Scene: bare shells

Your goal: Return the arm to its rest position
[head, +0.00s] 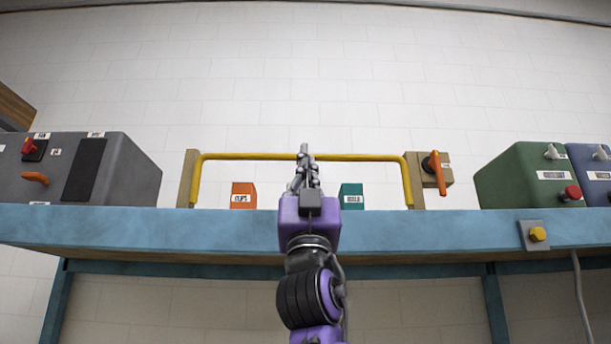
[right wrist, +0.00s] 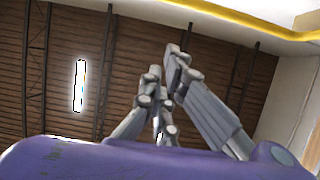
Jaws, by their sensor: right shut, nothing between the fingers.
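My right gripper (head: 304,152) stands upright in the middle of the head view, on a purple wrist in front of the blue bench edge. Its fingers are shut and hold nothing. Its fingertips overlap the yellow rail in the picture; I cannot tell how far apart they are in depth. In the right wrist view the gripper (right wrist: 172,65) points up toward a dark ceiling, with its fingers together. My left gripper is not in view.
A blue bench (head: 160,228) spans the view. On it stand a grey box (head: 130,165), an orange block (head: 243,190), a teal block (head: 351,191), a yellow rail (head: 240,156), an orange lever (head: 436,170) and a green box (head: 520,175). A yellow button (head: 538,234) sits on the front edge.

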